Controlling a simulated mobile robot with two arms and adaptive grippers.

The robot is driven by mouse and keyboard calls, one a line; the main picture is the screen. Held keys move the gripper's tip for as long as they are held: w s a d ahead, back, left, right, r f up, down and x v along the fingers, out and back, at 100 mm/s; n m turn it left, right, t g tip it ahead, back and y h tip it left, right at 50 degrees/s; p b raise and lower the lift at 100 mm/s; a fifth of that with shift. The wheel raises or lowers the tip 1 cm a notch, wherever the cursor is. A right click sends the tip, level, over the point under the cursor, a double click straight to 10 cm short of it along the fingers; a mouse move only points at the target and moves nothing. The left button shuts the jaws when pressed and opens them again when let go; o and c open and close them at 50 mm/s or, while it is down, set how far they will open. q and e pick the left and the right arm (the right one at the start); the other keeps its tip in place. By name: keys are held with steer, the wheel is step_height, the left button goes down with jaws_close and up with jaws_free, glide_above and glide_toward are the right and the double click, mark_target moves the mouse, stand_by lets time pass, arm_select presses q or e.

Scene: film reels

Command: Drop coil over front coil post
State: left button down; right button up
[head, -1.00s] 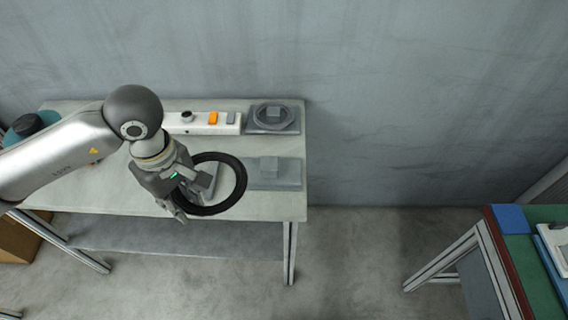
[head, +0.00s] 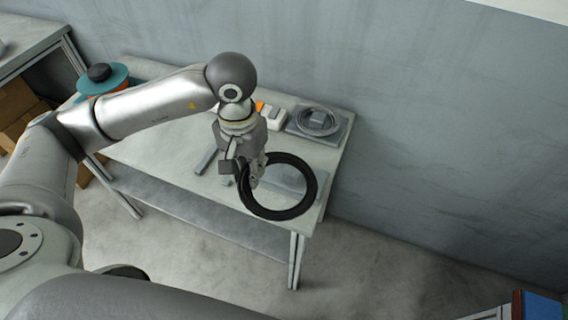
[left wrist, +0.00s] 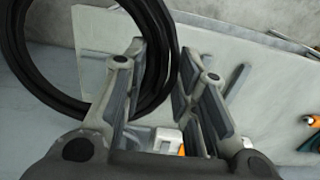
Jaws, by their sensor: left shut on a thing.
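My left gripper (head: 250,178) is shut on the left side of a black coil (head: 280,213), a thick ring held above the front right of the grey table. In the left wrist view the coil (left wrist: 22,50) is at upper left, with its right edge between the fingers (left wrist: 160,65). The front grey base plate (head: 287,179) shows through and around the ring. Its post is hard to make out now, so I cannot tell how the ring lines up with it. The coil looks raised above the plate. My right gripper is out of view.
Behind, a second base (head: 340,131) bears a grey coil (head: 303,122) around its post. A white block with an orange part (head: 272,115) stands beside it. A teal reel (head: 108,82) is at the table's left end. The wall is close behind.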

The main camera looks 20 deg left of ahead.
arm_select(q)
steer(key=w+f, duration=0.2)
steer(key=w, duration=0.1)
steer(key=w+f+p, duration=0.1)
steer(key=w+f, duration=0.2)
steer(key=w, duration=0.1)
steer(key=w+f+p, duration=0.1)
steer(key=w+f, duration=0.2)
steer(key=w, duration=0.1)
steer(key=shift+w+a+f, duration=0.1)
steer(key=shift+a, duration=0.25)
steer(key=shift+w+f, duration=0.4)
steer(key=shift+f, duration=0.1)
step_height(320, 180, down, 3)
steer(key=shift+p, duration=0.45)
steer(key=shift+f+b, duration=0.15)
steer(key=shift+b, duration=0.15)
steer(key=c, duration=1.4)
jaws_free()
steer(key=shift+c, duration=0.2)
